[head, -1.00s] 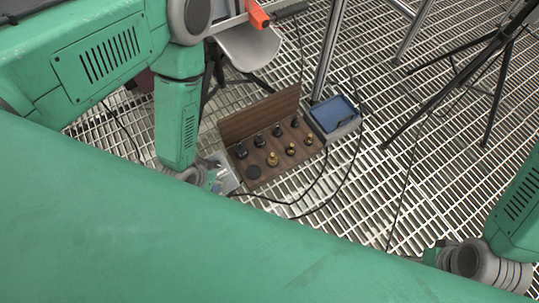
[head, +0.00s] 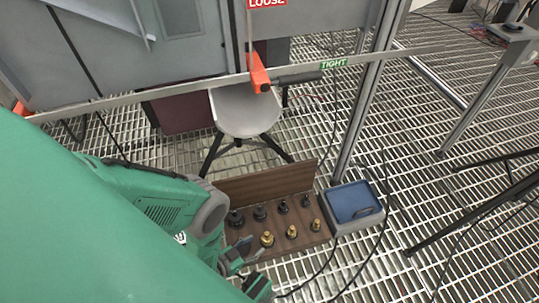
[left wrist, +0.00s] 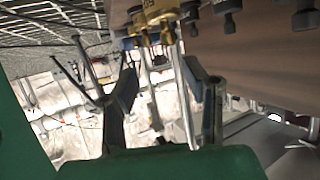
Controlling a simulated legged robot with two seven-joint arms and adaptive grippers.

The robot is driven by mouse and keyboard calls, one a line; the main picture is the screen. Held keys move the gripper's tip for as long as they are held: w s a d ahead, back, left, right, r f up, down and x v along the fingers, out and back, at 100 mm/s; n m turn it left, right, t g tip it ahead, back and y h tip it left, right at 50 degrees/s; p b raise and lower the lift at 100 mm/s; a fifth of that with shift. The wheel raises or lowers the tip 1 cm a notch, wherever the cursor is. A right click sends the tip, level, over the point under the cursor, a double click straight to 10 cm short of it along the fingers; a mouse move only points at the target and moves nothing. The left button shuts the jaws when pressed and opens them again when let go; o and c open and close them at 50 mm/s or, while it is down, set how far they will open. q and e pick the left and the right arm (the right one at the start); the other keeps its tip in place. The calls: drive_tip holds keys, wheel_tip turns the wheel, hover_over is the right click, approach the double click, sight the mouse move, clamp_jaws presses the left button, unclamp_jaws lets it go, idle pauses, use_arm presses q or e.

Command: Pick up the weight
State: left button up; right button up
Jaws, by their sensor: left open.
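Several weights stand in two rows on a brown wooden holder (head: 283,239) with a raised back board, in the head view. Black knobbed weights (head: 260,212) form the back row and brass ones (head: 267,239) the front row. My left gripper (head: 249,254) is at the holder's front left corner, partly hidden by my green arm. In the left wrist view its two fingers (left wrist: 158,68) are spread with nothing held between them. A brass weight (left wrist: 153,17) shows at the top, just past the fingertips; I cannot tell whether they touch it. My right gripper is out of view.
A scale with a blue top (head: 355,202) stands right of the holder beside a metal post (head: 361,110). A grey stool (head: 244,110) is behind. Black cables lie on the grated floor (head: 420,240). A dark tripod leg (head: 480,212) is at right.

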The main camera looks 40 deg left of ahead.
sight(266, 235)
use_arm(q)
drive_tip(key=shift+w+a+f+b, duration=0.15)
drive_tip(key=shift+w+f, duration=0.2)
drive_tip(key=shift+w, duration=0.2)
drive_tip(key=shift+w+d+f+b, duration=0.15)
drive_tip(key=shift+w+f, duration=0.2)
drive_tip(key=shift+w, duration=0.2)
drive_tip(key=shift+w+a+f, duration=0.25)
drive_tip(key=shift+w, duration=0.1)
drive_tip(key=shift+w+f+b, duration=0.15)
drive_tip(key=shift+w+b, duration=0.2)
drive_tip(key=x, duration=0.1)
drive_tip(key=b+x, duration=0.2)
drive_tip(key=x, duration=0.1)
drive_tip(key=shift+w+d, duration=0.1)
drive_tip(key=shift+d, duration=0.2)
drive_tip(key=shift+a, duration=0.3)
clamp_jaws()
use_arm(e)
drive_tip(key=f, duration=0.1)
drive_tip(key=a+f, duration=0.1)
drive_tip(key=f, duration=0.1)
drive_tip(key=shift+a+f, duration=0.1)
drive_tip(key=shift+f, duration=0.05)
